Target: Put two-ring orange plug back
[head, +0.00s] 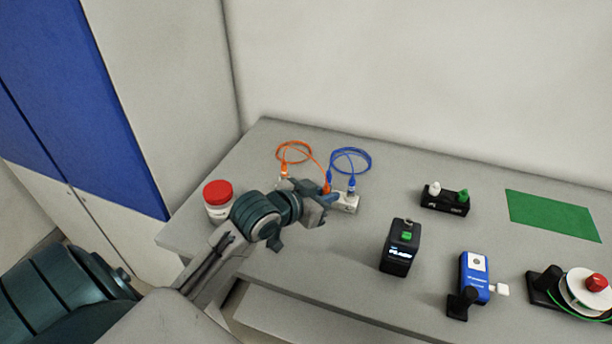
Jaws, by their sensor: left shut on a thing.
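An orange cable (294,146) has one orange plug (327,188) at my left gripper (322,192). The gripper is shut on this plug, over or beside a white socket box (347,203). The arm and jaws hide part of the box, so I cannot tell whether the plug tip is in a socket. The cable's other orange end (284,170) shows to the left, behind the gripper. The rings on the plugs are too small to make out. My right gripper is not in view.
A blue cable (350,158) ends in a blue plug (351,186) at the box, close to my gripper. A red-lidded jar (218,199) stands left of my arm. A black device (400,247), a black holder (445,201) and a blue device (474,277) stand to the right.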

